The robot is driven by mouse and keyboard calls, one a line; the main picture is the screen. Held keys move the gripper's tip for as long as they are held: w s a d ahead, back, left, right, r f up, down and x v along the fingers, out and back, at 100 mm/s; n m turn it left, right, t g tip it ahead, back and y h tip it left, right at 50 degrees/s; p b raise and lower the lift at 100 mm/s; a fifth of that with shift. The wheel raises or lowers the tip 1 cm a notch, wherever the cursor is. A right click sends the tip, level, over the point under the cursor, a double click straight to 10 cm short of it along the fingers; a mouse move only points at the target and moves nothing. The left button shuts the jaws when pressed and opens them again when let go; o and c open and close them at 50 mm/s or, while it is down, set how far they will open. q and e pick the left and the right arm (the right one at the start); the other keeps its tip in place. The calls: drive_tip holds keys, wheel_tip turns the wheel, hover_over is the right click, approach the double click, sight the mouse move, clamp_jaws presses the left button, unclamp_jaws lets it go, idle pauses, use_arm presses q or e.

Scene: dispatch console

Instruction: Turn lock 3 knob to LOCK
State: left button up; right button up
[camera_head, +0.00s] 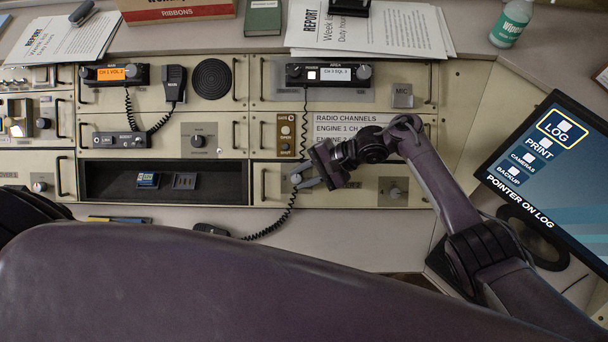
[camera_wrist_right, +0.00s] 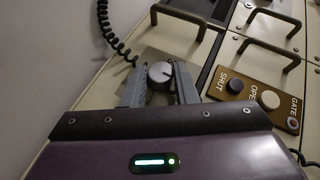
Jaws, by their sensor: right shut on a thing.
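My right gripper (camera_head: 302,180) reaches in from the right to the lower middle of the console. Its jaws are shut on a small round grey knob (camera_head: 296,178). In the right wrist view the knob (camera_wrist_right: 160,74) sits between the two grey fingers of the gripper (camera_wrist_right: 159,86), with a pale pointer line on its top. The knob's plate is mostly covered by the fingers, and I cannot read its label or the LOCK mark. My left gripper is not in view.
A coiled black cord (camera_head: 283,215) hangs beside the gripper. A brown gate panel (camera_wrist_right: 262,98) and metal handles (camera_wrist_right: 272,50) are close by. A monitor (camera_head: 550,180) stands right.

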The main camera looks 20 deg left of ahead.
drive_tip(key=shift+n+g+h, duration=0.3)
drive_tip(key=shift+n+h, duration=0.1)
drive_tip(key=o, duration=1)
drive_tip(key=shift+a, duration=0.15)
drive_tip(key=p+v, duration=0.1)
drive_tip(key=v, duration=0.6)
drive_tip(key=shift+w+d+r+p, duration=0.1)
drive_tip(key=shift+d+r+p, duration=0.15)
drive_tip(key=shift+p, duration=0.15)
